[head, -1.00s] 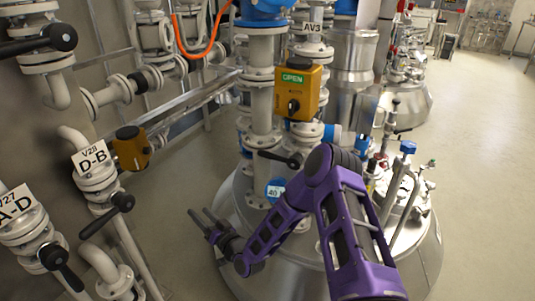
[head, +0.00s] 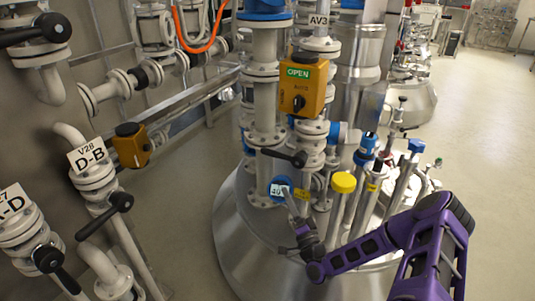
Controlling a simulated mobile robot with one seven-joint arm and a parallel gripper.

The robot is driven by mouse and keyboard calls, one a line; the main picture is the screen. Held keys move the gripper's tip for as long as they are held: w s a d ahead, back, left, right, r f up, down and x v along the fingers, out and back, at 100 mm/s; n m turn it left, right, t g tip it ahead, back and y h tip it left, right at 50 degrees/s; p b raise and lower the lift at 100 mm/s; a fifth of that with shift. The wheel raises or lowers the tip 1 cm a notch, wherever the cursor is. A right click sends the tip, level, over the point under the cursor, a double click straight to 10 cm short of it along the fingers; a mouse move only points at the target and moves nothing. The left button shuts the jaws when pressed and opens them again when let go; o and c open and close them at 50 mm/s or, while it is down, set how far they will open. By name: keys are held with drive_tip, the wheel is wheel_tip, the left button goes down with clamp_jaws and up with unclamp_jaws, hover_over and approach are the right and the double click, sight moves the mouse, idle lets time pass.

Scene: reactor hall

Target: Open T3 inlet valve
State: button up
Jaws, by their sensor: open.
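No label reading T3 is legible, so I cannot tell which valve is the T3 inlet valve. A black lever handle (head: 285,157) sits on the pipework above the steel tank (head: 232,235), below an orange actuator box (head: 307,85) marked OPEN under the AV3 tag (head: 319,20). My gripper (head: 292,203) is open and looks empty, over the tank top in front of the small blue-and-white tag (head: 281,189). It appears below the black lever in the picture and apart from it. The fingertips are small and hard to make out against the pipes.
At the left, the V28 D-B valve (head: 92,172) has a black lever (head: 120,202), and an A-D valve (head: 20,222) stands beside it. A yellow cap (head: 343,182) and several upright pipes crowd the tank top. The floor (head: 485,140) at the right is clear.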

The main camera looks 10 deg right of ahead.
sight(271, 154)
drive_tip(key=x, duration=1.7)
drive_tip(key=shift+w+d+r, duration=0.15)
drive_tip(key=shift+d, duration=0.15)
clamp_jaws()
idle(0.7)
